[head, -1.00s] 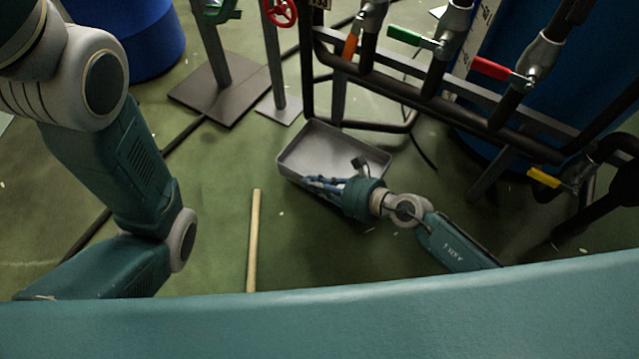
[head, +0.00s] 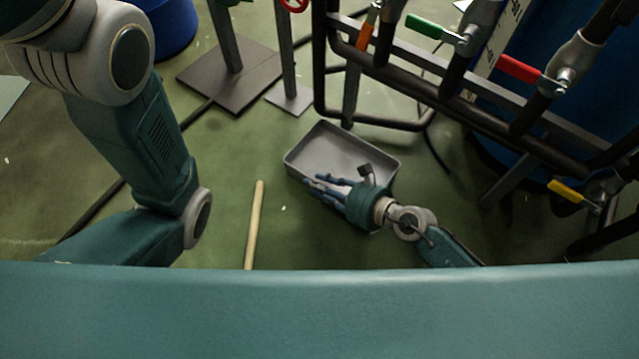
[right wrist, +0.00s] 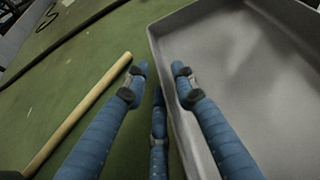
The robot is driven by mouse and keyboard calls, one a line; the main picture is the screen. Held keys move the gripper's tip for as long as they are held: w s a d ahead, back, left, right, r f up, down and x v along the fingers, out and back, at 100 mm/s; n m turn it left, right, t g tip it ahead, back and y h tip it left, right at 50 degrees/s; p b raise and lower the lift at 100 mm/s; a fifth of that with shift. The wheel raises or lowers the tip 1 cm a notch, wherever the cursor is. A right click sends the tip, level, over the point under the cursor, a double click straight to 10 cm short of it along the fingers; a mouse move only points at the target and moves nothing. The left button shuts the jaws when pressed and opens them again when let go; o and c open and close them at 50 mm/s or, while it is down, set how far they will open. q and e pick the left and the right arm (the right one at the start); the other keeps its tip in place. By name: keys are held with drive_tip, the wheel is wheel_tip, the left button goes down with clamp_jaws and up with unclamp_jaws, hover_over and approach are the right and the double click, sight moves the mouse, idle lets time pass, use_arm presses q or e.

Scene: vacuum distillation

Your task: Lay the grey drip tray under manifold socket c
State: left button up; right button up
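The grey drip tray (head: 345,142) lies on the green floor in front of the pipe manifold (head: 440,80). It is a shallow, empty-looking rectangular pan. My right gripper (head: 322,186) is low at the tray's near left side. In the right wrist view its blue fingers (right wrist: 160,80) are spread apart near the tray wall (right wrist: 172,105). One finger overlaps the wall and tray interior, and two show on the floor side. Contact with the wall cannot be told. My left arm shows at the left, but its gripper is out of view. Which socket is c cannot be read.
Orange (head: 367,34), green (head: 424,26), red (head: 520,68) and yellow (head: 567,190) valve handles sit on the manifold. A wooden stick (head: 255,225) lies left of the tray. Stand plates (head: 225,78) and a blue drum (head: 170,28) stand behind. Floor between stick and tray is clear.

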drive_tip(key=shift+d+r, duration=0.1)
drive_tip(key=shift+r, duration=0.1)
drive_tip(key=p+v, duration=0.3)
drive_tip(key=v, duration=0.8)
drive_tip(key=shift+s+d, duration=0.3)
drive_tip(key=shift+r, duration=0.1)
